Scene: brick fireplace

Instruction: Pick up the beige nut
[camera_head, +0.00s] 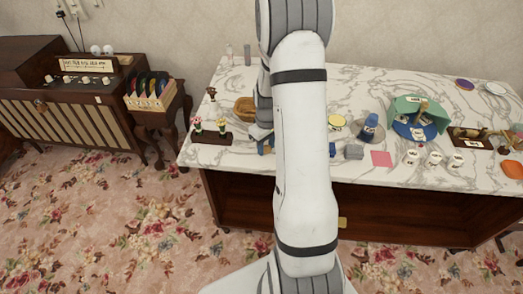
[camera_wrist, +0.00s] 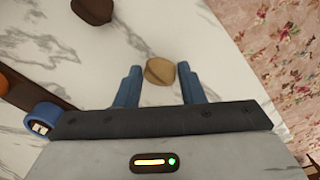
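The beige nut (camera_wrist: 160,71) lies on the white marble top in the wrist view, a small tan rounded thing. My gripper (camera_wrist: 159,67) is open, with one blue finger on each side of the nut and a gap showing at both sides. The nut is level with the fingertips. I cannot tell how high the fingers are above the marble. In the head view my white arm covers the middle of the table, and I cannot make out the nut there.
A dark brown rounded thing (camera_wrist: 92,10) lies beyond the nut. A dark wooden strip with a blue round piece (camera_wrist: 42,118) is at left. The marble table (camera_head: 225,75) holds several things, including a green box (camera_head: 405,104). Its edge and the floral carpet (camera_wrist: 275,45) lie right.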

